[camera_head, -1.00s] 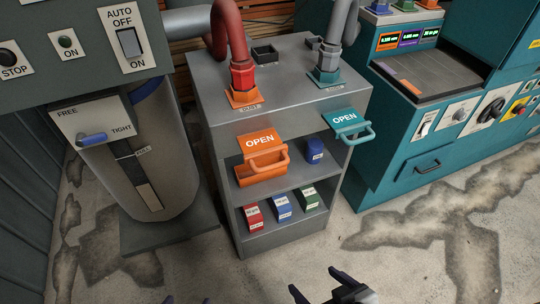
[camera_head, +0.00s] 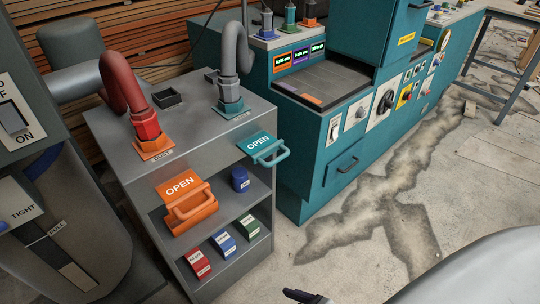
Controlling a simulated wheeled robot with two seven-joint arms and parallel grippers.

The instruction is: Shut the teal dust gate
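The teal dust gate (camera_head: 264,147) sticks out from the upper right front of the grey cabinet (camera_head: 120,190). Its plate reads OPEN and it has a teal loop handle. An orange gate (camera_head: 187,199), also marked OPEN, sits to its left and lower. A dark fingertip of my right gripper (camera_head: 305,296) shows at the bottom edge, well below and apart from the teal gate. The rest of that gripper is cut off, so its opening cannot be told. My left gripper is out of view.
Red (camera_head: 122,87) and grey (camera_head: 233,58) hoses rise from the cabinet top. Blue, red and green boxes stand on its shelves. A teal machine (camera_head: 313,163) is close on the right. The stained floor (camera_head: 340,255) in front is clear.

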